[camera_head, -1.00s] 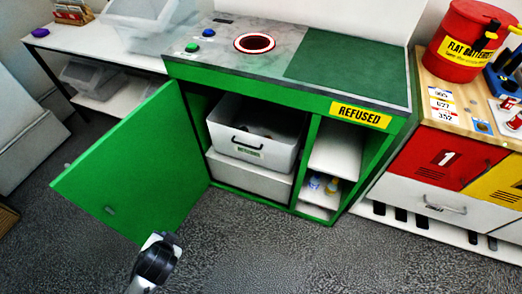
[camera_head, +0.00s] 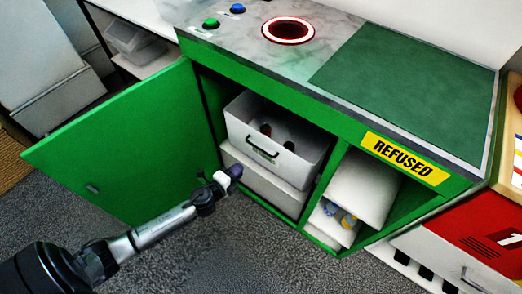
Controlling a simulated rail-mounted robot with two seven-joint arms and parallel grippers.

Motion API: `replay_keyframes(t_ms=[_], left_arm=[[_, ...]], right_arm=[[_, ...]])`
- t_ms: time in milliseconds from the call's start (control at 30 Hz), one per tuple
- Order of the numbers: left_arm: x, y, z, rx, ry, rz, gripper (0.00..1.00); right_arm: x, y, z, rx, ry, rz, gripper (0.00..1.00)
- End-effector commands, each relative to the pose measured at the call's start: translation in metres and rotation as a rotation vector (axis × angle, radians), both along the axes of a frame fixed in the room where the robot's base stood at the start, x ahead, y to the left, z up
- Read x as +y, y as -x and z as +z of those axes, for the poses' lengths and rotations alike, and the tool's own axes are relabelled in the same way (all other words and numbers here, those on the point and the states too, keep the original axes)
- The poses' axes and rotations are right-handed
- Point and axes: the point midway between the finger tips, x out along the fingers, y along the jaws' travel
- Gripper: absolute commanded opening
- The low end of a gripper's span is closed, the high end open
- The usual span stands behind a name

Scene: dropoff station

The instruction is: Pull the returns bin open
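The returns bin (camera_head: 296,166) is a white open-topped bin with a dark handle (camera_head: 262,150) and a small label on its front. It sits inside the green cabinet, on a white block, with a few dark and reddish items in it. The green cabinet door (camera_head: 130,150) stands swung open to the left. My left gripper (camera_head: 230,178) is in front of the cabinet opening, left of and lower than the handle, and appears apart from it. Its fingers are too small and dark to tell open from shut. My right gripper is not in view.
The cabinet top has a red-rimmed round hole (camera_head: 288,30). Grey floor (camera_head: 230,255) in front is clear. A red drawer unit (camera_head: 485,235) stands right.

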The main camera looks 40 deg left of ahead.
Motion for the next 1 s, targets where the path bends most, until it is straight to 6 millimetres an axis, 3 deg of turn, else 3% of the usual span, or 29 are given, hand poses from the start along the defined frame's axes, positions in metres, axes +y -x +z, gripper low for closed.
replay_keyframes(t_ms=[233,600,1000], left_arm=[[0.002,-0.039,-0.01,-0.003,-0.004,0.002,0.21],[0.004,-0.1,-0.023,-0.001,-0.004,0.004,0.21],[0.004,-0.128,-0.027,0.001,-0.003,0.003,0.21]], right_arm=[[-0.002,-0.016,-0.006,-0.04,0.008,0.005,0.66],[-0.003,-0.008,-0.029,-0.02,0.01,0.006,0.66],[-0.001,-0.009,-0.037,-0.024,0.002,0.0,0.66]])
